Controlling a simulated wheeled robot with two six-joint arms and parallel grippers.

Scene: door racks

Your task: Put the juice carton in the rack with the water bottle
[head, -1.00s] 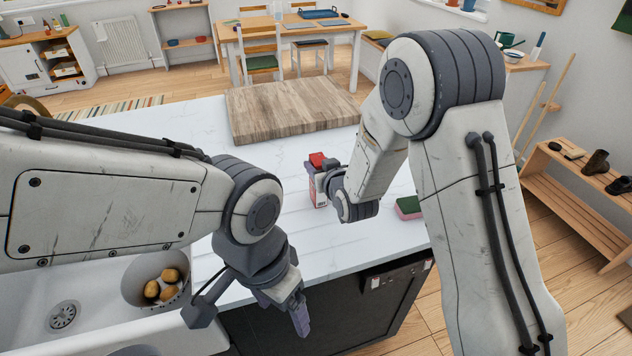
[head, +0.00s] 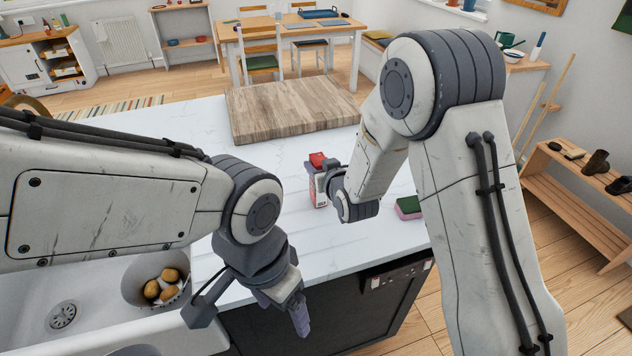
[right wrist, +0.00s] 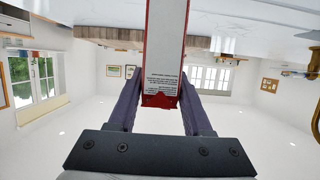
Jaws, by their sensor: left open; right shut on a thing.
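The juice carton (head: 320,196) is white and red with a red top and shows over the worktop, upright. I cannot tell whether its base touches the surface. My right gripper (head: 319,174) is shut on it near its top; the right arm hides part of it. In the right wrist view the carton (right wrist: 166,45) stands between the two fingers, with its printed side and red end in sight. My left gripper (head: 285,305) is open and empty, pointing down in front of the worktop's front edge. I see no water bottle or door rack that I can make out.
A dark appliance (head: 345,318) sits under the white worktop (head: 260,205). A wooden board (head: 290,108) lies behind the carton. A pink and green sponge (head: 408,208) lies right of my right gripper. A sink (head: 100,292) with a bowl of potatoes (head: 152,290) is at lower left.

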